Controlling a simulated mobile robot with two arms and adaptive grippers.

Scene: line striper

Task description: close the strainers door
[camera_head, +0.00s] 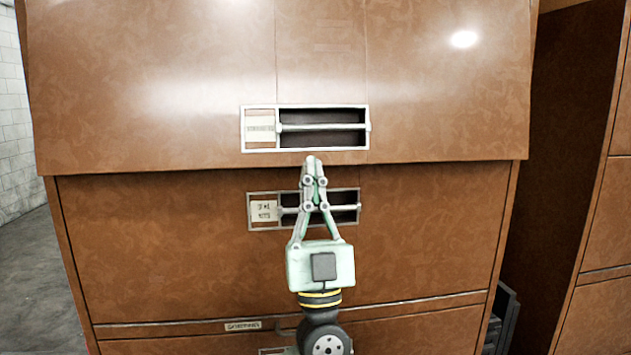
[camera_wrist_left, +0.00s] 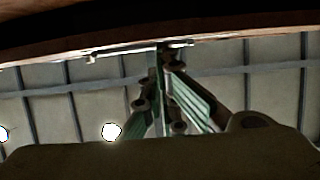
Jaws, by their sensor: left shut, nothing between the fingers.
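A brown upper door (camera_head: 180,80) with a metal-framed recessed handle (camera_head: 322,127) fills the top of the head view. Its lower edge stands out in front of the panel below, so it appears partly open. Its paper label is too blurred to read for certain as strainers. My left gripper (camera_head: 312,160) is shut and empty, pointing up, with its tips just below that handle frame, at the door's lower edge. In the left wrist view the shut fingers (camera_wrist_left: 162,52) reach up to a brown edge with a metal strip (camera_wrist_left: 120,50); contact cannot be told. My right gripper is not in view.
Below is a brown panel (camera_head: 150,250) with its own labelled recessed handle (camera_head: 262,212), partly hidden by my left gripper. Another brown cabinet (camera_head: 600,230) stands at right, past a dark gap. Grey floor (camera_head: 40,290) lies open at left.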

